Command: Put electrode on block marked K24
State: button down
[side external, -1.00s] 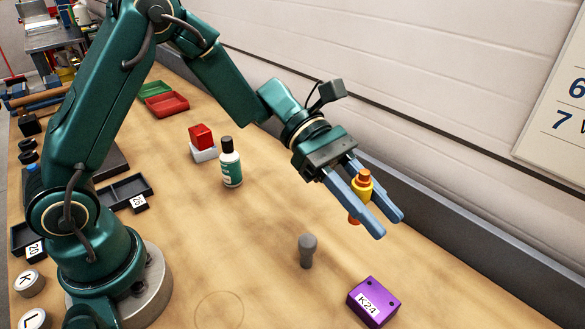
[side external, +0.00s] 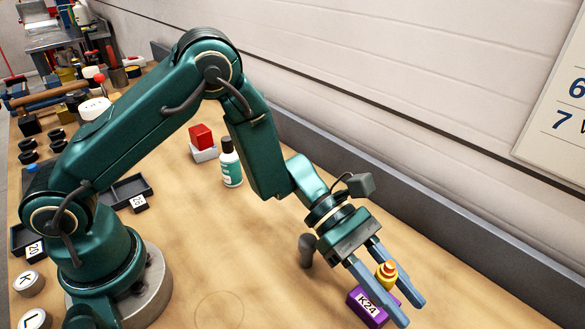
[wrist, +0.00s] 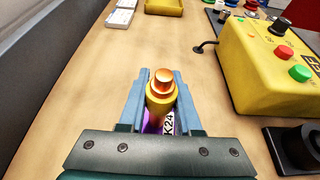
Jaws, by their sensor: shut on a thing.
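The electrode (side external: 387,274), a yellow piece with a copper-orange tip, is held between the fingers of my gripper (side external: 397,307). It also shows upright between the fingers (wrist: 161,100) in the wrist view. The purple block marked K24 (side external: 366,308) is on the table, partly hidden by the fingers. In the wrist view a strip of the block with its label (wrist: 169,124) shows below and beside the electrode. The electrode is over or at the block; I cannot tell whether they touch.
A grey peg-like piece (side external: 306,250) stands close behind my gripper. A white-and-green bottle (side external: 231,163) and a red block on a white base (side external: 202,141) stand farther back. In the wrist view a yellow control box (wrist: 269,65) with buttons is at the right.

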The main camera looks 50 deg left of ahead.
jog(key=shift+f, duration=0.1)
jog(key=c, duration=0.6)
grip_release()
jog(key=shift+a+r, duration=0.1)
jog(key=shift+r, duration=0.1)
jog(key=v, duration=1.2)
jog(key=s+a+r+m+t+y, duration=0.2)
jog(key=s+a+m+y, duration=0.4)
jog(key=m, duration=0.3)
jog(key=s+a+r+m+t+y, duration=0.3)
jog(key=s+a+r+m+y, duration=0.1)
jog(key=a+m+y, duration=0.3)
jog(key=shift+s+a+r+m+t, duration=0.25)
jog(key=shift+s+a+m+t, duration=0.05)
jog(key=shift+s+m, duration=0.65)
